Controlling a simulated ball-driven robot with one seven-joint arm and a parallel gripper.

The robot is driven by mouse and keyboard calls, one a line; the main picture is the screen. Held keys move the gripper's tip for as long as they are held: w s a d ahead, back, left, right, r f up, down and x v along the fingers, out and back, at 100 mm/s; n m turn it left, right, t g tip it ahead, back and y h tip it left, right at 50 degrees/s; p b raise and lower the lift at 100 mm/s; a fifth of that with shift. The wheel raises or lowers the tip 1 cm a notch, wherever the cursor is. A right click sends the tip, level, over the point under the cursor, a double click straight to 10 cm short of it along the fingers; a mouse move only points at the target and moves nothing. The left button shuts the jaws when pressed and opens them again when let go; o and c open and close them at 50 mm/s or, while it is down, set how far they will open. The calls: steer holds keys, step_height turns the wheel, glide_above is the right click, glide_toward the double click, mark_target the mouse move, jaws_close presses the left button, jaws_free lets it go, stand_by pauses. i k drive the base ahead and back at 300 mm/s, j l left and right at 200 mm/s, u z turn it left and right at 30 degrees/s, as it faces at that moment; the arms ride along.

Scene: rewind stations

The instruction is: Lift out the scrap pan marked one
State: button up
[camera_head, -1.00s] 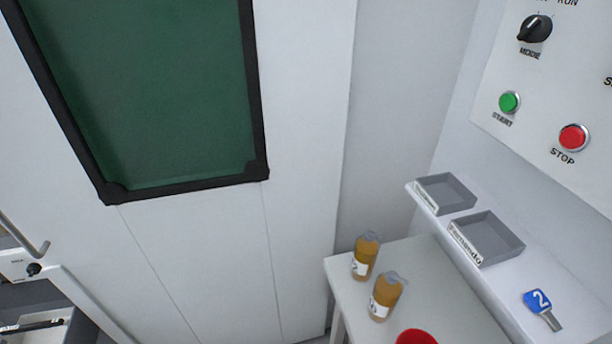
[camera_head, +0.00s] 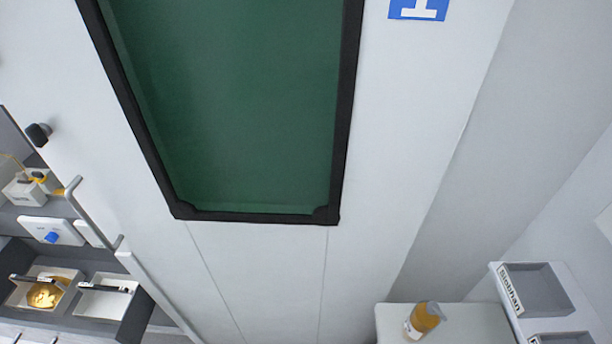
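Two open pans sit side by side in a dark grey compartment (camera_head: 133,318) at the lower left. The left pan (camera_head: 66,273) holds a golden, tangled heap (camera_head: 42,295). The right pan (camera_head: 97,304) is white and looks empty. Each has a dark bar or handle at its upper edge. I cannot read any number on either pan, so I cannot tell which is marked one. A blue sign with a white figure that looks like a 1 (camera_head: 418,9) is on the white panel above, cut off by the top edge. My gripper is not in view.
A white cabinet front with a black-framed green window (camera_head: 235,110) fills the middle. A grey bar handle (camera_head: 92,215) and black knob (camera_head: 38,134) are at left. At lower right, a light table (camera_head: 470,325) bears an amber bottle (camera_head: 422,320); a grey labelled tray (camera_head: 540,289) is beyond.

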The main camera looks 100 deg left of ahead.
mark_target(45, 291)
steer(key=u, duration=0.45)
steer(key=i+l+u, duration=0.1)
steer(key=u, duration=0.8)
steer(key=i+l+u, duration=0.1)
steer(key=u, duration=0.4)
steer(key=l+u, duration=0.1)
steer(key=u, duration=0.35)
steer(key=l+u, duration=0.1)
steer(key=u, duration=0.3)
steer(key=k+u, duration=0.1)
steer(key=u, duration=0.35)
steer(key=l+u, duration=0.1)
steer(key=u, duration=0.3)
steer(key=k+u, duration=0.1)
steer(key=u, duration=0.35)
steer(key=k+u, duration=0.1)
steer(key=u, duration=0.75)
steer(key=k, duration=0.05)
